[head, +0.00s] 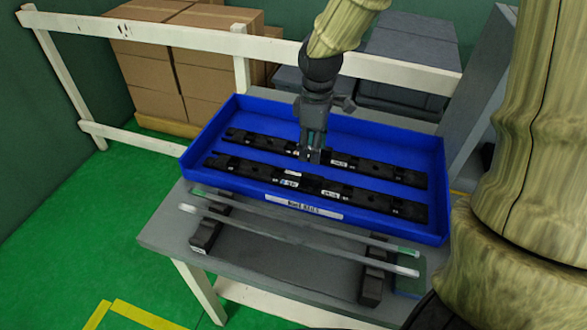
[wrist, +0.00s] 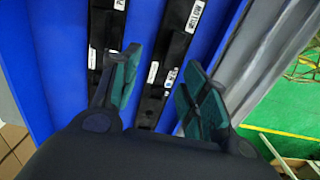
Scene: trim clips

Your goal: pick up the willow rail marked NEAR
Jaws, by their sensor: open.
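Two long black rails lie side by side in a blue tray, each with small white labels. The front rail (head: 312,186) bears a label that looks like WILLOW in the wrist view (wrist: 178,45). The back rail (head: 375,173) also shows in the wrist view (wrist: 112,32), its label cut off by the edge. I cannot read NEAR on either. My gripper (head: 308,155) points down over the tray, open and empty. In the wrist view its teal-padded fingers (wrist: 160,72) stand on either side of the front rail's line, apparently above it. The fingers and wrist hide part of the rails.
The blue tray (head: 443,190) has raised walls and stands on a grey table (head: 160,232). Two pale strips (head: 300,230) rest on black supports (head: 207,232) along the table's front. Cardboard boxes (head: 205,85) and grey bins (head: 405,60) stand behind a white fence (head: 185,35).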

